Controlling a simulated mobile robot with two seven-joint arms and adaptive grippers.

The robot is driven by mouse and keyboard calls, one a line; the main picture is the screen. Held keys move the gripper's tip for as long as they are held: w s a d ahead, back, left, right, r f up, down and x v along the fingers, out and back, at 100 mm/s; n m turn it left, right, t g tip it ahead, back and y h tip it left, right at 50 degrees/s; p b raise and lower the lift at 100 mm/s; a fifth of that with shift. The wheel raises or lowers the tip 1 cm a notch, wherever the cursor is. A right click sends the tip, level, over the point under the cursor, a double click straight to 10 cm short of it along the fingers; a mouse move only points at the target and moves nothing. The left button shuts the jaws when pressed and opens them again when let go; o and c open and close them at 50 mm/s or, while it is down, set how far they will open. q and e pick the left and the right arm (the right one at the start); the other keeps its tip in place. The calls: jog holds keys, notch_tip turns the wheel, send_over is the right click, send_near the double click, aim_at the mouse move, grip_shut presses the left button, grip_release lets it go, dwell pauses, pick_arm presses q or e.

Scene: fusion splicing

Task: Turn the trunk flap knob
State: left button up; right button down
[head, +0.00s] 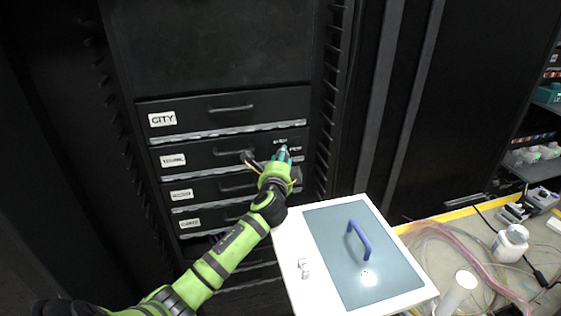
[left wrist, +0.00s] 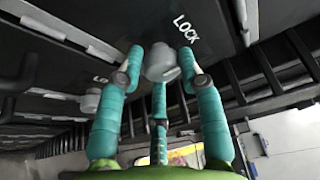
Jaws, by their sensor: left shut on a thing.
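The trunk flap (head: 215,152) is the second black panel down in the rack, below the one marked CITY. Its small label is too blurred to read surely. A light grey knob (left wrist: 160,63) is on the panel beside the word LOCK in the left wrist view. My left gripper (head: 283,152) is at the right end of this flap. It also shows in the left wrist view (left wrist: 161,72), with its teal fingers closed around the knob. In the head view the gripper hides the knob. My right gripper is in neither view.
More black flaps with handles, such as the CITY flap (head: 280,100), sit above and below. A second grey knob (left wrist: 90,101) is nearby in the left wrist view. A white case (head: 290,250) with a blue handle stands at front right, beside a cluttered bench (head: 480,225).

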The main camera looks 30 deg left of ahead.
pick_arm(q)
jog(key=shift+d+r, duration=0.15)
jog(key=shift+d, duration=0.05)
jog(key=o, duration=0.8)
jog(key=shift+o, duration=1.4)
jog(key=shift+w, duration=0.2)
jog(key=v, duration=1.2)
jog(key=shift+d, duration=0.1)
